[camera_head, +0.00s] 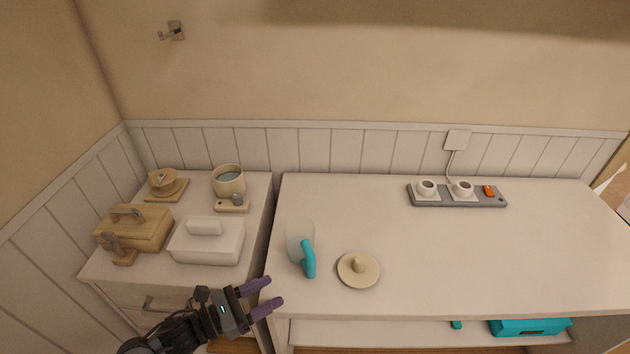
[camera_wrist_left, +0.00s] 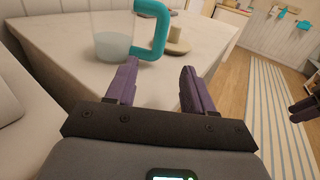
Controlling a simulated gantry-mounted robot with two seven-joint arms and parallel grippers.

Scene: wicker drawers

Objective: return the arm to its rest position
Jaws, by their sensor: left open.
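My left gripper (camera_head: 268,297) is at the lower middle-left of the head view, in front of the counter's front edge. Its two purple fingers are apart with nothing between them. The fingers also show in the left wrist view (camera_wrist_left: 152,88). A clear pitcher (camera_wrist_left: 112,42) with a teal handle stands on the counter beyond the fingers, apart from them. In the head view the pitcher (camera_head: 299,245) is near the counter's left front corner. Purple fingers of what looks like my right gripper (camera_wrist_left: 304,108) show at the right edge of the wrist view; their opening is unclear.
A round beige lid (camera_head: 358,269) lies right of the pitcher. The white counter (camera_head: 420,260) is mostly clear, with a power strip (camera_head: 457,199) at the back. A teal case (camera_head: 530,327) sits below the counter.

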